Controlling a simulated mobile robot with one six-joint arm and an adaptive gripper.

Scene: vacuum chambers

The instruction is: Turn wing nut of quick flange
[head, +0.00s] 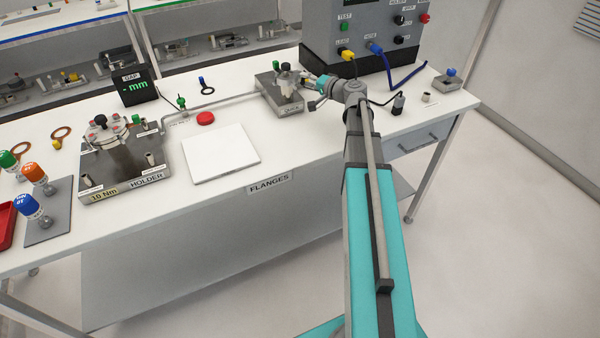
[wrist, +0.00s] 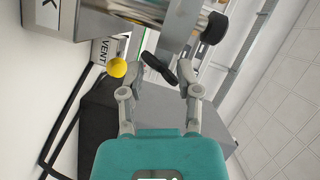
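The quick flange (head: 286,77) stands on a small metal block (head: 280,98) towards the back of the bench in the head view. My gripper (head: 305,84) reaches it from the right, close beside it. In the wrist view a dark, wing-shaped piece (wrist: 157,69), which looks like the wing nut, lies between the fingertips of my gripper (wrist: 160,65). The fingers are spread, with a gap between them. I cannot tell whether either finger touches the piece. In the head view the wing nut is too small to make out.
A grey control box (head: 365,30) with cables stands right behind the flange. A yellow knob (wrist: 117,67) is near the left finger. A flange holder (head: 125,165), a white plate (head: 221,153) and a red button (head: 206,118) lie to the left.

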